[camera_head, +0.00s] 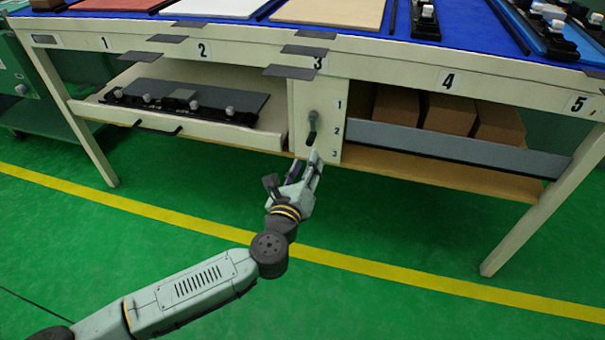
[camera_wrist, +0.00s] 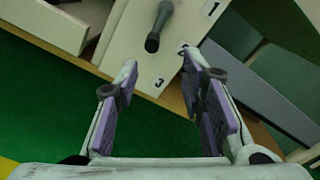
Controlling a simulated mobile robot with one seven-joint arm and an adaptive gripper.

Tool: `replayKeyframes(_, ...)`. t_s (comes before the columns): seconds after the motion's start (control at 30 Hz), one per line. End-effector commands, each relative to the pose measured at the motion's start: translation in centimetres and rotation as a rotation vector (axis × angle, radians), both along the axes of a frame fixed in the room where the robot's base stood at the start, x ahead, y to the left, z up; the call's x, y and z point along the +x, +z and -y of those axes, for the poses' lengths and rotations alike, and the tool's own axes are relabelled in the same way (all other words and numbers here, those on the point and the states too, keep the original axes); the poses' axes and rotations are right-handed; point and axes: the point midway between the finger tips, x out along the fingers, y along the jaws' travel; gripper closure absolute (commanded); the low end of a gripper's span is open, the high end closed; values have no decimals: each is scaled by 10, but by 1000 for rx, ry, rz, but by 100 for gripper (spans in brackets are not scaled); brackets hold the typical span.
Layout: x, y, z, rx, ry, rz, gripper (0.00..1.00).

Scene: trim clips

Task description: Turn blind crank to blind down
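The blind crank (camera_head: 312,128) is a small dark handle on a cream panel (camera_head: 325,102) in the middle of the bench front. The panel carries the numbers 1, 2 and 3 down its right side. In the wrist view the crank (camera_wrist: 157,27) shows at the top, its knob hanging down and a little left, ahead of the fingers. The grey blind (camera_head: 455,150) crosses the lower part of the opening right of the panel. My gripper (camera_head: 304,166) is just below the crank, apart from it. Its purple-padded fingers (camera_wrist: 160,88) are spread, with nothing between them.
Brown boxes (camera_head: 450,114) stand behind the blind. A pulled-out drawer (camera_head: 190,128) with a dark panel and clips is left of the crank. Dark plates (camera_head: 290,72) jut from the bench edge above. The green floor in front is clear.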

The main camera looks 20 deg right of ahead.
Motion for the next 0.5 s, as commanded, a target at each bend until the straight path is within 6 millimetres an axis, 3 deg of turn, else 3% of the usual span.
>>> replayKeyframes(0.5, -17, 0, -12, 0, 0, 0, 64)
